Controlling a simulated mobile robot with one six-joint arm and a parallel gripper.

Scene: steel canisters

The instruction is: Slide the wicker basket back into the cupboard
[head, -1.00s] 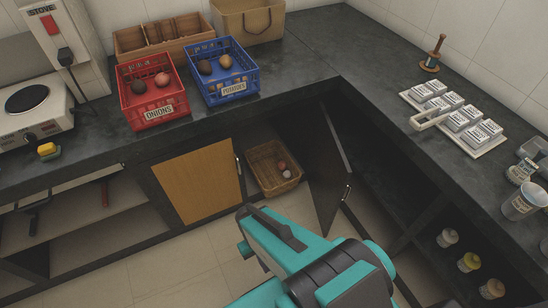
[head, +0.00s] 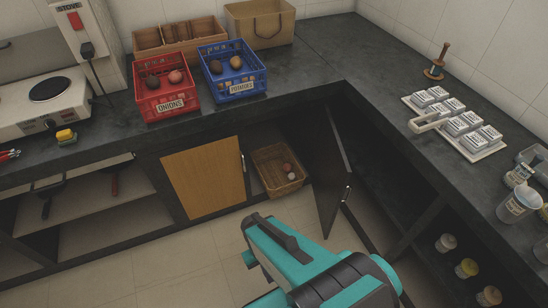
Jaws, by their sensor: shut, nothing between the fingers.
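The wicker basket (head: 268,182) stands low in the open cupboard (head: 305,148) under the counter, left of the inner corner. A few small round things (head: 288,170), pale and reddish, lie in it. Its front side is near the cupboard's front edge; I cannot tell whether it sticks out past it. A dark door (head: 329,180) stands swung open on its right. My teal arm fills the lower middle of the view, in front of and below the basket. My gripper does not show; the arm's end appears apart from the basket.
A closed wooden panel (head: 203,178) is left of the basket. A red onion crate (head: 166,85), a blue potato crate (head: 232,70) and a hot plate (head: 45,100) stand on the counter. Open shelves with jars (head: 466,268) are at right. The tiled floor (head: 150,255) is clear.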

